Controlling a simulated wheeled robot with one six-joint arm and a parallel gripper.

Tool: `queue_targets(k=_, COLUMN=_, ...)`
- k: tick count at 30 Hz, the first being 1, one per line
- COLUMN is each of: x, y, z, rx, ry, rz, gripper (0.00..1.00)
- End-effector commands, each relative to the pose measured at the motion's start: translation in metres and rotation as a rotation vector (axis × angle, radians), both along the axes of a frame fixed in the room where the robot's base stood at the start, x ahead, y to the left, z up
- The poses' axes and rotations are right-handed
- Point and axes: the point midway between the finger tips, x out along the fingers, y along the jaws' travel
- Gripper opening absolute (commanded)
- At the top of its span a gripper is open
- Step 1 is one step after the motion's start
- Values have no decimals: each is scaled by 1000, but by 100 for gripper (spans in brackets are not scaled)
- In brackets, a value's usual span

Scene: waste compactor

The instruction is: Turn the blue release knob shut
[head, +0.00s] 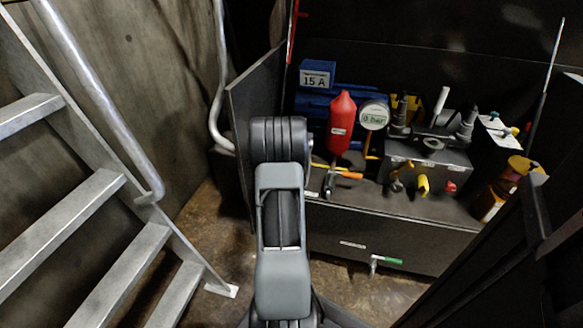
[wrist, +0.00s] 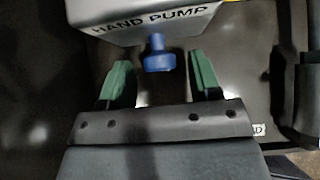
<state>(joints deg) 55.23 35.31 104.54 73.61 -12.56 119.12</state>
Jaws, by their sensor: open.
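In the wrist view, the blue release knob (wrist: 158,55) sticks out from the lower edge of a grey box labelled HAND PUMP (wrist: 150,18). My gripper (wrist: 159,63) is open, with one green finger on each side of the knob. Gaps show between the knob and both fingers, and I see no contact. The knob is near the middle of the opening, at about the fingertips. How deep it sits between them is hard to tell. In the head view my own arm blocks the middle, and I cannot make out the gripper or the blue knob.
In the head view, a red cylinder (head: 342,125), a round gauge (head: 373,115) and a blue 15 A box (head: 317,77) stand in the dark cabinet. Metal stairs (head: 75,210) are at left.

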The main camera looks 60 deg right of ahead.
Motion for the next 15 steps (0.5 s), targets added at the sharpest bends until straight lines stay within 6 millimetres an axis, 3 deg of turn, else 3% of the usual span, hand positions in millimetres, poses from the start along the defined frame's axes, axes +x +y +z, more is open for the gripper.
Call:
queue_targets(k=13, x=1, y=-4, z=-5, rx=0, ry=0, rz=0, gripper=57)
queue_targets(k=15, x=1, y=-4, z=-5, rx=0, ry=0, rz=0, gripper=51)
